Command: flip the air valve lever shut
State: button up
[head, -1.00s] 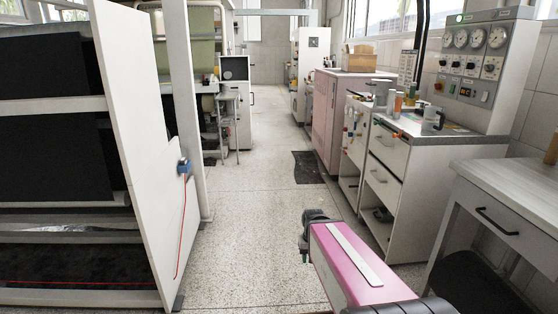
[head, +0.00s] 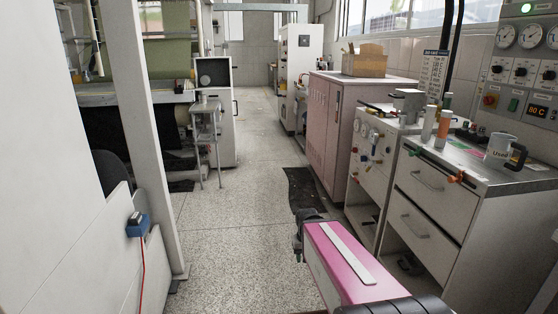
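Small colored fittings show on the white front panel (head: 372,145) of a cabinet at the right; one or more may be valve levers, but they are too small to tell. An orange fitting (head: 455,178) and a green fitting (head: 413,151) stick out at the front edge of the worktop nearby. I cannot tell which of these is the air valve lever, or whether it is open or shut. My pink and white arm link reaches in from the bottom, short of the cabinets. I make out no gripper fingers.
A pink cabinet (head: 335,125) stands beyond the panel. Drawers (head: 425,205), a mug (head: 502,150) and a gauge panel (head: 525,75) are at the right. A white panel with a blue box (head: 138,225) and a post (head: 150,140) border the left.

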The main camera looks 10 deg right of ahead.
aim_at(374, 145)
jog(key=i+j+z, duration=0.1)
jog(key=i+z, duration=0.3)
jog(key=i+j+z, duration=0.25)
jog(key=i+z, duration=0.15)
jog(key=i+j+z, duration=0.9)
jog(key=j, duration=0.15)
jog(key=i+j+z, duration=0.1)
jog(key=j, duration=0.15)
jog(key=i+j+z, duration=0.15)
jog(key=j, duration=0.2)
jog(key=k+l+u, duration=0.2)
